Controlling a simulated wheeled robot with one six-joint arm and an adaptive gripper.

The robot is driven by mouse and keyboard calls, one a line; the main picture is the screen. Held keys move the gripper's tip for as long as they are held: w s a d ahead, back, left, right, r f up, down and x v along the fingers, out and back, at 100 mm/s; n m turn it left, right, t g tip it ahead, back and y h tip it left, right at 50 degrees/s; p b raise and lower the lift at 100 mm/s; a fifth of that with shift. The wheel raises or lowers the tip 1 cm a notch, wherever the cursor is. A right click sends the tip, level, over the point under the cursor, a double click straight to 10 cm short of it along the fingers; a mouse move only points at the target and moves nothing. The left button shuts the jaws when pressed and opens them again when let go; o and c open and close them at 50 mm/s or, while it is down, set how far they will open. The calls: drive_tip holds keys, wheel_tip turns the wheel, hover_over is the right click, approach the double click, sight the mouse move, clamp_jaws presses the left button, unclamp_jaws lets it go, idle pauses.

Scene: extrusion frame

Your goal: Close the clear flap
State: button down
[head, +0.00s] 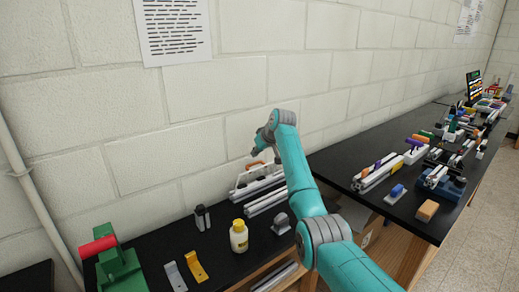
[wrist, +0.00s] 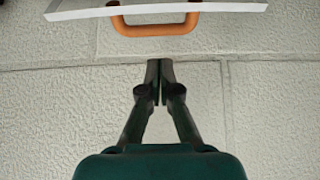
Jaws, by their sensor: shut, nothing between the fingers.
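The clear flap (wrist: 200,12) shows at the top edge of the wrist view as a pale panel with an orange handle (wrist: 155,29). In the head view, the flap (head: 250,180) appears raised above the pale extrusion frame (head: 266,202) near the wall, with its handle at the top. My gripper (wrist: 160,82) is shut and empty, its fingertips together. In the wrist view it is apart from the handle, with bare wall behind it. In the head view my arm partly hides the frame's right side, and the exact gap to the flap is hard to tell.
A white bottle with a yellow cap (head: 239,236), a dark clip-like part (head: 202,217), a yellow bracket (head: 196,267) and a green fixture with a red roller (head: 118,265) stand on the black bench. The block wall (head: 200,110) is close behind. Another cluttered bench (head: 440,150) stands right.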

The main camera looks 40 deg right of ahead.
sight(259, 162)
drive_tip(key=shift+x, duration=1.6)
drive_tip(key=shift+s+d+f, duration=0.1)
drive_tip(key=shift+s+f, duration=0.1)
drive_tip(key=shift+s, duration=0.45)
drive_tip(key=shift+s+a+f, duration=0.1)
drive_tip(key=shift+s+f, duration=0.15)
drive_tip(key=shift+s, duration=0.4)
drive_tip(key=shift+s+d+f, duration=0.1)
drive_tip(key=shift+s+f, duration=0.1)
drive_tip(key=shift+s, duration=0.45)
drive_tip(key=shift+s+f, duration=0.1)
drive_tip(key=shift+s, duration=0.05)
drive_tip(key=s+f+t, duration=0.1)
drive_tip(key=s+t, duration=0.1)
drive_tip(key=s+f+t, duration=0.1)
drive_tip(key=s+t, duration=0.1)
drive_tip(key=s+f+t, duration=0.1)
drive_tip(key=s+t, duration=0.1)
drive_tip(key=shift+d+f, duration=0.1)
drive_tip(key=shift+f, duration=0.3)
drive_tip(key=shift+s+f, duration=0.55)
drive_tip(key=shift+f, duration=0.5)
drive_tip(key=shift+s+f, duration=0.55)
drive_tip(key=shift+f, duration=0.5)
drive_tip(key=shift+s+f, duration=0.55)
drive_tip(key=shift+f, duration=0.5)
